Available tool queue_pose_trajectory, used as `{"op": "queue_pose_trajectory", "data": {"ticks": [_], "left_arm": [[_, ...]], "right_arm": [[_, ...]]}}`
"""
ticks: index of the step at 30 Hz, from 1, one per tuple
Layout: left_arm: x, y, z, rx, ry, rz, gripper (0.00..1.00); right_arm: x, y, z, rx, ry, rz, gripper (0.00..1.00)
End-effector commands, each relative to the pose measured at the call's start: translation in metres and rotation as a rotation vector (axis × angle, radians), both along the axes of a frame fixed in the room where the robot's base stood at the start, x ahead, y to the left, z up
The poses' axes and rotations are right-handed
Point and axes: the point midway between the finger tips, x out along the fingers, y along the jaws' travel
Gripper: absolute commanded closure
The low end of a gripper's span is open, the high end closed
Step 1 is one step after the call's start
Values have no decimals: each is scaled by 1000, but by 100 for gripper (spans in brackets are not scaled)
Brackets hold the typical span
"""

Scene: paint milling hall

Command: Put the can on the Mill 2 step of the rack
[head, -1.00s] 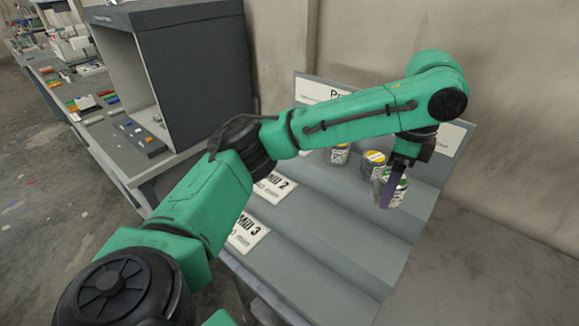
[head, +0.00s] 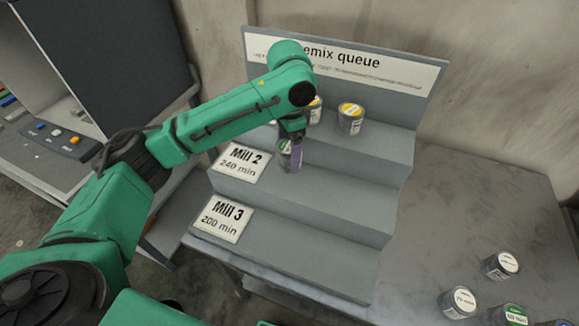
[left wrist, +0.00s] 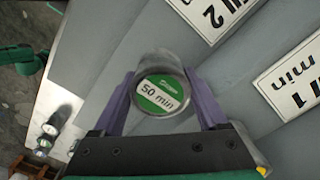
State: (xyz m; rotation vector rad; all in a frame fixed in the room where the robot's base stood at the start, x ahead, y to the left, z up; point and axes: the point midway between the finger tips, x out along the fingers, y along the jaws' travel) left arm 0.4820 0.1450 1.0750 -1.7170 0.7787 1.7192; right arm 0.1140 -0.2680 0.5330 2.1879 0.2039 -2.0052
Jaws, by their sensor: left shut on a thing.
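My left gripper (head: 291,146) is shut on a can with a green and white lid (head: 285,160). In the left wrist view the can (left wrist: 160,95) sits between the purple fingers, and its lid reads "50 min". The grey stepped rack (head: 300,270) has a "Mill 2, 240 min" label (head: 240,162) at the left of its middle step (head: 330,200). The can is just right of that label, upright or nearly so, over or at that step. I cannot tell whether its base touches. My right gripper is not in view.
Yellow-lidded cans, one here (head: 350,119) and one partly hidden (head: 315,109), stand on the top step. The "Mill 3" label (head: 223,218) marks the empty lower step. Several cans (head: 459,302) stand on the table at right. The middle step is clear to the right.

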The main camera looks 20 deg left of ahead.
Motion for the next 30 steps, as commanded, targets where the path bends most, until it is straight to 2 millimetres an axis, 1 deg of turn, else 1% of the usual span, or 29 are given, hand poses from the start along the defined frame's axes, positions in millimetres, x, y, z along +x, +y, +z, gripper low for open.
{"op": "queue_pose_trajectory", "data": {"ticks": [2,6,8,10,17,18,19,20,27,30], "left_arm": [[0,0,-10,1,2,0,93],[-1,0,-37,2,3,-1,93],[-1,0,-45,0,1,-1,93],[0,0,-48,1,-2,-2,93],[0,0,-49,1,-1,-2,93],[0,0,-50,0,0,-2,17],[0,0,-50,0,0,-2,5],[0,0,-50,0,0,-2,0],[0,0,-49,1,-1,-2,0],[0,-1,-44,-1,-1,-2,0]], "right_arm": [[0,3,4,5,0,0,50],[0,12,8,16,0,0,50],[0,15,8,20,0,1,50],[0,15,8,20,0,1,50],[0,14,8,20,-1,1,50],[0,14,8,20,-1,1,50],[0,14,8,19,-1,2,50],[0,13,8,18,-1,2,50],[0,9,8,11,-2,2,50],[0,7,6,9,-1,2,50]]}}
